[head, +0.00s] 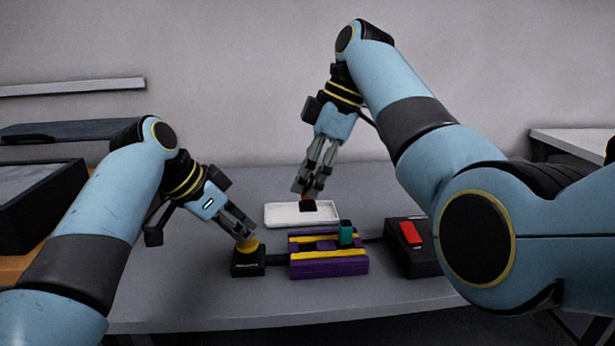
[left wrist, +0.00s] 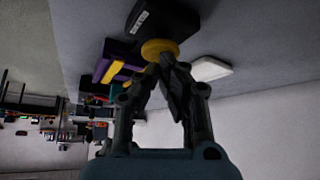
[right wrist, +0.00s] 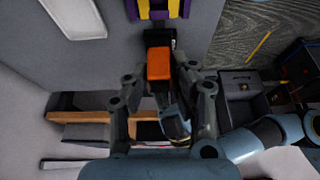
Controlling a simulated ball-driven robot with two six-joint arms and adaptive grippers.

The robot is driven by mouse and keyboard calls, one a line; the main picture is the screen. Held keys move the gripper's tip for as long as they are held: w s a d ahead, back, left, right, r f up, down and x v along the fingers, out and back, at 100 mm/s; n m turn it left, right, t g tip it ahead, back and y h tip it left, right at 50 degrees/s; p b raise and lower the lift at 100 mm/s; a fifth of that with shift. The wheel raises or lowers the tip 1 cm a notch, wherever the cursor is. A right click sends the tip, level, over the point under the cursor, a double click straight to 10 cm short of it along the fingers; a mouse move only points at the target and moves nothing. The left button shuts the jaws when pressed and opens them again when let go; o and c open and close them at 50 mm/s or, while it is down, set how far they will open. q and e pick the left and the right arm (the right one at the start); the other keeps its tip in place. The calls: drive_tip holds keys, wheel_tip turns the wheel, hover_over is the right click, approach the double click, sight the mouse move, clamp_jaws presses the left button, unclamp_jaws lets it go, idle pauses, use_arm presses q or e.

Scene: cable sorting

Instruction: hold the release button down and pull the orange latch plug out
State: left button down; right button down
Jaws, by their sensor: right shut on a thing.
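The orange latch plug (right wrist: 159,64) with its dark end is between the fingers of my right gripper (right wrist: 158,80), which is shut on it. In the head view my right gripper (head: 306,192) points down at the white tray (head: 275,220), with the plug's dark end (head: 308,206) over it; I cannot tell if it touches. The plug is apart from the purple and yellow socket block (head: 330,268). My left gripper (head: 243,236) has its fingertips together on the yellow release button (head: 248,246) of a small black box (head: 247,264). The left wrist view shows the same button (left wrist: 158,48).
A teal plug (head: 346,232) stands in the socket block. A black box (head: 420,262) with a red switch (head: 411,232) lies to its right. A large dark case (head: 40,205) is at the far left. The grey table is clear behind the tray.

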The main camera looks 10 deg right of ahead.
use_arm(q)
wheel_tip(320, 180, up, 8)
drive_tip(key=shift+f, duration=0.15)
idle(0.8)
